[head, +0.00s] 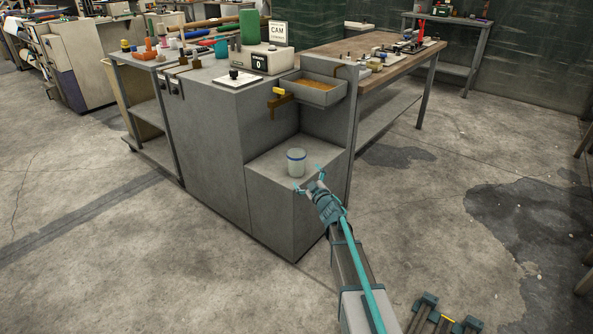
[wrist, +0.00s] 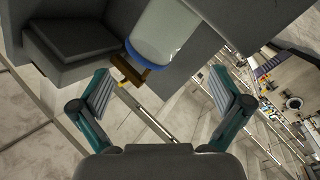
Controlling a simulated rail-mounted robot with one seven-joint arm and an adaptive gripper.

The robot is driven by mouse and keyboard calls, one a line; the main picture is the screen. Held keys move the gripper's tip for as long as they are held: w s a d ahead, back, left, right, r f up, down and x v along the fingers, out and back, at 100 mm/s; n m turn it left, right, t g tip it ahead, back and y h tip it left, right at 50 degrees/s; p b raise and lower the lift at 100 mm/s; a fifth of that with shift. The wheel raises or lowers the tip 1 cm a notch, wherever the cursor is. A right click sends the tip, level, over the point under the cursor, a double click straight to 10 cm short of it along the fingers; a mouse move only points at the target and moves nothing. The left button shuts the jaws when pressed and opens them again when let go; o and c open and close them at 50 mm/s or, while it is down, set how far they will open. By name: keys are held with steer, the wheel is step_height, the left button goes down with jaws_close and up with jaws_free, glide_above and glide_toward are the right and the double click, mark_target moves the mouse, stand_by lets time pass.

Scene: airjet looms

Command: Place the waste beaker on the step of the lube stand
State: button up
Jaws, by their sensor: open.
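The waste beaker (head: 296,163) is a clear, pale cup with a blue band near its rim. It stands upright on the low step (head: 270,170) of the grey lube stand (head: 205,135), toward the front. My gripper (head: 309,180) is open and empty, just to the right and front of the beaker in the head view. In the wrist view the beaker (wrist: 166,38) shows at the top, beyond the open fingertips (wrist: 165,88) and not between them. Whether a fingertip touches it cannot be told.
Above the step hang a tap with a yellow handle (head: 279,92) and a grey tray (head: 314,92) with amber contents. A counter box (head: 262,60) and a green container (head: 250,27) stand on top. A wooden workbench (head: 375,57) is behind. The floor to the right is clear, with dark stains.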

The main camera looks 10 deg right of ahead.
mark_target(300, 165)
steer(key=w+n+b, duration=0.1)
steer(key=w+n, duration=0.2)
steer(key=n, duration=0.6)
steer(key=w+a+n+b, duration=0.1)
steer(key=w+n, duration=0.2)
steer(key=n, duration=0.7)
steer(key=w+a+n+b, duration=0.1)
steer(key=w+n, duration=0.3)
steer(key=n, duration=0.5)
steer(key=shift+r, duration=0.25)
steer(key=shift+c, duration=0.3)
steer(key=c, duration=1.4)
steer(key=shift+o, duration=0.2)
steer(key=shift+r, duration=0.1)
